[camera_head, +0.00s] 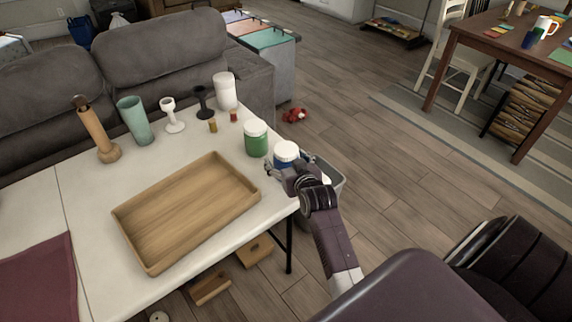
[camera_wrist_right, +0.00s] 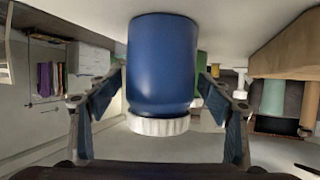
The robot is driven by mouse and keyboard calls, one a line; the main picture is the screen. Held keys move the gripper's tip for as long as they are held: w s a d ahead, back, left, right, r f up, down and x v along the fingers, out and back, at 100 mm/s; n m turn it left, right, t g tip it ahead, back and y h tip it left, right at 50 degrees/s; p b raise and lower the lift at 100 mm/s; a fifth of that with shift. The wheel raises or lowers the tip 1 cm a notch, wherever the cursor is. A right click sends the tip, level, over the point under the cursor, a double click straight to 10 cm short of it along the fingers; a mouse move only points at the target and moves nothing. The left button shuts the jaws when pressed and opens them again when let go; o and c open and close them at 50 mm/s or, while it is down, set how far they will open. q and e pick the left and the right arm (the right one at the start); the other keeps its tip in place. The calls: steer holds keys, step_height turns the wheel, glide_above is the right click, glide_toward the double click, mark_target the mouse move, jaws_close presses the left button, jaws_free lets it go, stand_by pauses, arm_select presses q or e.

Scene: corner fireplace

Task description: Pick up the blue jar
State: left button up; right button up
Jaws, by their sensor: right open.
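The blue jar (camera_head: 286,156) with a white lid stands upright at the right end of the white table. My right gripper (camera_head: 291,178) is at the jar, low on its near side, and covers part of its blue body. In the right wrist view, which is upside down, the blue jar (camera_wrist_right: 162,65) fills the middle between the two open fingers. Gaps seem to show between the fingers and the jar. My left gripper is not in view.
A green jar (camera_head: 256,138) stands close to the left of the blue jar. A wooden tray (camera_head: 187,210) lies on the white table (camera_head: 70,165). Behind are a white canister (camera_head: 224,90), goblets, a teal cup (camera_head: 135,120) and a wooden bottle (camera_head: 98,132). A grey bin (camera_head: 330,178) stands beside the table.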

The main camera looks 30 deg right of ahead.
steer(key=c, duration=1.4)
steer(key=shift+r, duration=0.1)
